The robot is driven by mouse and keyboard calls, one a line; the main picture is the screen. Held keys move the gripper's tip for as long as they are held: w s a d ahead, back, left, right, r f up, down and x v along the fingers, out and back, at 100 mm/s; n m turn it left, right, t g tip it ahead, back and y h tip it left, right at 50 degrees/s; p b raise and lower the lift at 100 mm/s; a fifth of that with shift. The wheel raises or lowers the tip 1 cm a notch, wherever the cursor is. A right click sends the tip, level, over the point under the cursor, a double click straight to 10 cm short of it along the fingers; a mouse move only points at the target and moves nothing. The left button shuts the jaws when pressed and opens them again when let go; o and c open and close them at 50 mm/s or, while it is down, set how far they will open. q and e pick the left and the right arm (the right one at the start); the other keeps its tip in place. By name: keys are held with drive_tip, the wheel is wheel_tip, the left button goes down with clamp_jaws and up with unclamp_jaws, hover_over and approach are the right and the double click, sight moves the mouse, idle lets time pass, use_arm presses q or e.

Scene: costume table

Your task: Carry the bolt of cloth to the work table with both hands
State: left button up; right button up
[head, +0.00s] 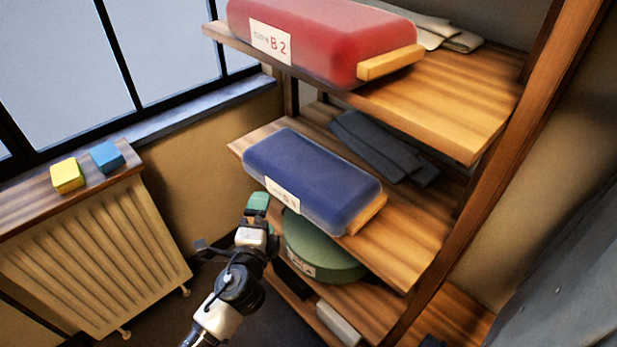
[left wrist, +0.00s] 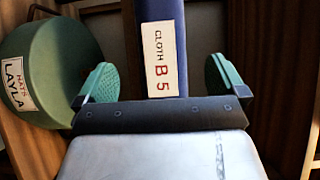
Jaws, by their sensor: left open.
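A blue bolt of cloth (head: 312,178) lies on the middle shelf, its front edge and white label facing out. The left wrist view shows the same blue bolt (left wrist: 160,12), with its label reading CLOTH B 5. A red bolt of cloth (head: 325,38), labelled B 2, lies on the shelf above. My left gripper (head: 260,212) is at the front of the blue bolt, near its label. In the left wrist view, my left gripper (left wrist: 160,84) is open, its green pads on either side of the labelled end, apart from it. My right gripper and the work table are not visible.
The wooden shelf (head: 432,236) also holds folded dark cloth (head: 385,150) behind the blue bolt. A round green hat box (head: 322,250) stands below; its label (left wrist: 18,84) reads HATS LAYLA. A radiator (head: 95,250) with yellow (head: 68,176) and blue (head: 107,157) blocks above stands left.

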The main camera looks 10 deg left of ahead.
sight(272, 186)
use_arm(q)
drive_tip(key=w, duration=0.3)
drive_tip(key=shift+w, duration=0.5)
drive_tip(key=w, duration=0.4)
drive_tip(key=shift+w+p, duration=0.3)
drive_tip(key=shift+p, duration=0.05)
drive_tip(key=shift+s, duration=0.1)
drive_tip(key=c, duration=1.7)
drive_tip(key=shift+r, duration=0.25)
